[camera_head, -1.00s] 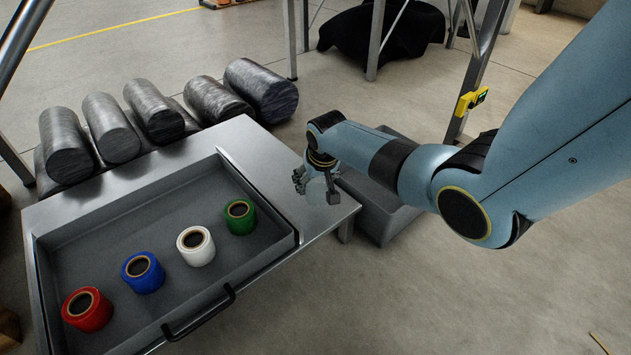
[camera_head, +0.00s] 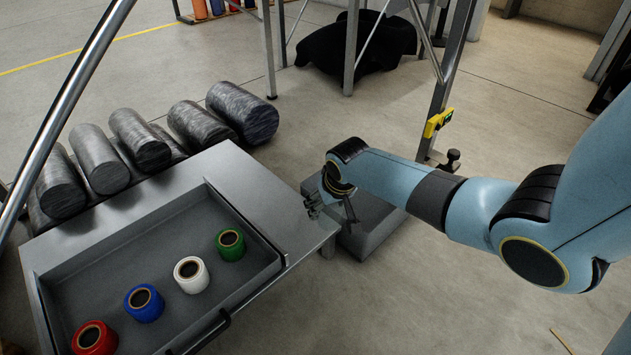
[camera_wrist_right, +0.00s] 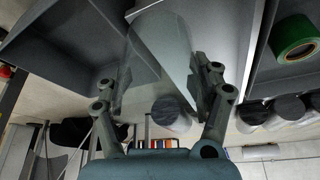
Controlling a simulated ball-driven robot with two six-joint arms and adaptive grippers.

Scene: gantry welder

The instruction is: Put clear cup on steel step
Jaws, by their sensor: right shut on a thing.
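My right gripper (camera_head: 331,209) is over the gap between the steel table's right edge and the grey steel step (camera_head: 380,232) on the floor beside it. In the right wrist view the gripper (camera_wrist_right: 160,85) is shut on the clear cup (camera_wrist_right: 153,62), a see-through shape between its fingers. The cup is very faint, and its exact outline and tilt are hard to tell. In the head view it can hardly be made out, and my right arm partly covers the step. My left gripper is not in view.
The steel table (camera_head: 232,175) has a sunken tray with red (camera_head: 95,338), blue (camera_head: 144,303), white (camera_head: 191,274) and green (camera_head: 230,244) rolls. Dark metal cylinders (camera_head: 240,112) lie behind it. A post with a yellow device (camera_head: 437,122) stands beyond the step.

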